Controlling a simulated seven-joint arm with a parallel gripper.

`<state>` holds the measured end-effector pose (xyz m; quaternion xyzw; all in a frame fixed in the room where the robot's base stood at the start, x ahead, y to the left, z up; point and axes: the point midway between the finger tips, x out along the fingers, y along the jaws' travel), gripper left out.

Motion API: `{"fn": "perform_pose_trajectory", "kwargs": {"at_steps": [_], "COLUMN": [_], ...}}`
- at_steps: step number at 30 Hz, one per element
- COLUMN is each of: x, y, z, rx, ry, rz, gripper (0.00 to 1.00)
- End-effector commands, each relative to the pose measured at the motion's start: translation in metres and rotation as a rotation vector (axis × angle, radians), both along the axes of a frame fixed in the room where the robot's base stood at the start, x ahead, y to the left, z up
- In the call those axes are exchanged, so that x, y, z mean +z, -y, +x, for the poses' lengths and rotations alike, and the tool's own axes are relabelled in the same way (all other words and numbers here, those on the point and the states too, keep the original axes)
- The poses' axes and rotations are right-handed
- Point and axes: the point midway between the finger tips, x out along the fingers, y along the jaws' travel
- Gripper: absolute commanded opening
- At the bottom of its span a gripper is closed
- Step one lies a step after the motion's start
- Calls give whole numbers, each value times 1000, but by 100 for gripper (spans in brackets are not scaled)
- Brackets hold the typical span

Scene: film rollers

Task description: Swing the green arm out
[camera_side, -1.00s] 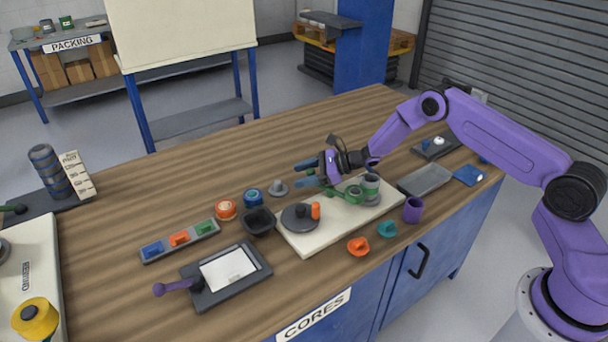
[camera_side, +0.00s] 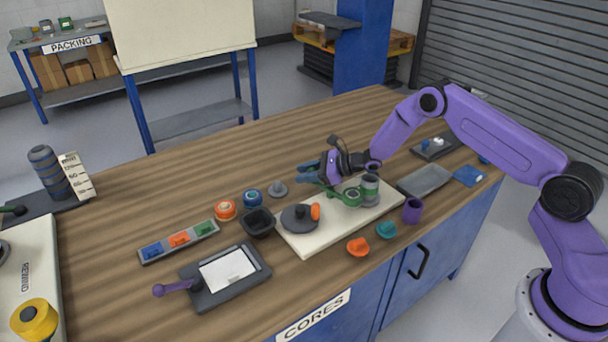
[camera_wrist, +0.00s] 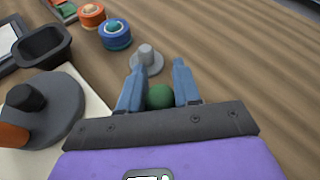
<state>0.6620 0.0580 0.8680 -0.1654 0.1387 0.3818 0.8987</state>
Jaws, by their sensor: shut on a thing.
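My gripper (camera_side: 309,173) is at the back left edge of the cream board (camera_side: 300,247). In the wrist view its two blue fingers stand on either side of a round green knob (camera_wrist: 160,96), shut on it. In the side view the green arm (camera_side: 333,190) runs from a green ring (camera_side: 352,196) on the board toward the fingers; its end is partly hidden by the gripper. A grey-green roller (camera_side: 369,188) stands upright on the board to the right of the ring.
A dark grey disc (camera_side: 298,217) with a post and an orange tab (camera_side: 315,212) sits on the board's left part. A small grey peg piece (camera_side: 278,189) stands left of the fingers, near a black bin (camera_side: 259,222). The table behind is clear.

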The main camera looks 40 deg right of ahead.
Motion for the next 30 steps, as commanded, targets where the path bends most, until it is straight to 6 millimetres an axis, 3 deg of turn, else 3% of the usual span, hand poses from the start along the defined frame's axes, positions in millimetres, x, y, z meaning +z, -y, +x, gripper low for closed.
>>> {"fn": "perform_pose_trajectory", "kwargs": {"at_steps": [16,30], "x": [0,1], "y": [22,32], "z": [3,4], "rx": [-260,-378], "ry": [-2,2], "rz": [0,0], "gripper": [0,0]}}
